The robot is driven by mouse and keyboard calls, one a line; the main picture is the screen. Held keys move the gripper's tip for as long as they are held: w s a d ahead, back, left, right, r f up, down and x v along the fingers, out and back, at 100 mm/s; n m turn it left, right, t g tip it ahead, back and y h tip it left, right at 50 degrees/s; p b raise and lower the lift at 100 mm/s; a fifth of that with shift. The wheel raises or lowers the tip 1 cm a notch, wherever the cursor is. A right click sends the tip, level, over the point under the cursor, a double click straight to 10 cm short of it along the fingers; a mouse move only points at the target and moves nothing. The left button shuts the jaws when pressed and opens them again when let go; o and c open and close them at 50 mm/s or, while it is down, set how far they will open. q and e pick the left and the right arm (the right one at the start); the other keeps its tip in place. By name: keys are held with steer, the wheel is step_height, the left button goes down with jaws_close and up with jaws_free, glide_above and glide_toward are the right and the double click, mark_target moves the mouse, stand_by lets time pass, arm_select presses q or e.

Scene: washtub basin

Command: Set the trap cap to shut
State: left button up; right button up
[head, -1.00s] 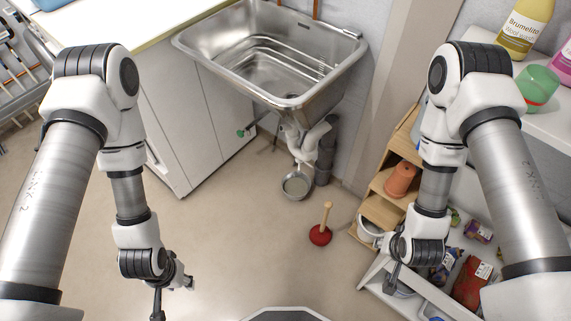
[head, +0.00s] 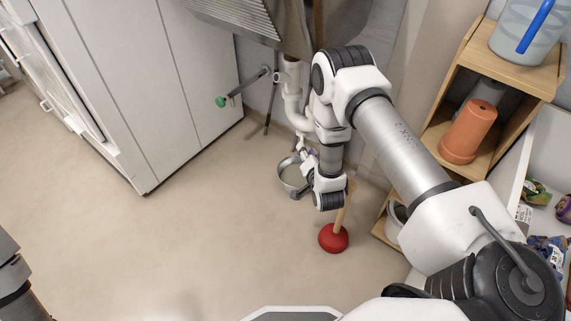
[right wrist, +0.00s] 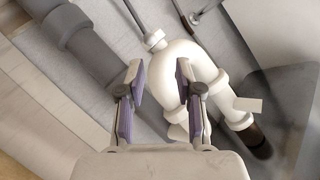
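The white drain trap (head: 294,100) hangs under the sink at the back, partly behind my right arm. In the right wrist view the white trap bend (right wrist: 172,65) lies just beyond and between the fingers. A small white tab (right wrist: 248,104) sticks out at its right, and a small white piece (right wrist: 178,132) shows at its lower side. I cannot tell which of these is the trap cap or how it is set. My right gripper (right wrist: 160,82) is open and empty, close to the trap. My left gripper is out of view.
A metal bowl (head: 290,172) stands on the floor below the trap. A red plunger (head: 333,238) stands nearer. A green-handled valve (head: 222,101) juts out beside the white cabinet (head: 150,90). A wooden shelf (head: 505,62) stands at right. The left floor is clear.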

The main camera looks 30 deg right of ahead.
mark_target(302, 138)
steer(key=w+f+b, duration=0.1)
steer(key=w, duration=0.1)
steer(key=w+d+f+b, duration=0.1)
steer(key=w, duration=0.1)
steer(key=w+d+f+b, duration=0.1)
steer(key=w+f+b, duration=0.1)
steer(key=shift+w+d, duration=0.15)
steer(key=shift+w, duration=0.2)
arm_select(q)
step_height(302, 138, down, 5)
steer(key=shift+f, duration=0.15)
arm_select(e)
steer(key=shift+d, duration=0.1)
jaws_close()
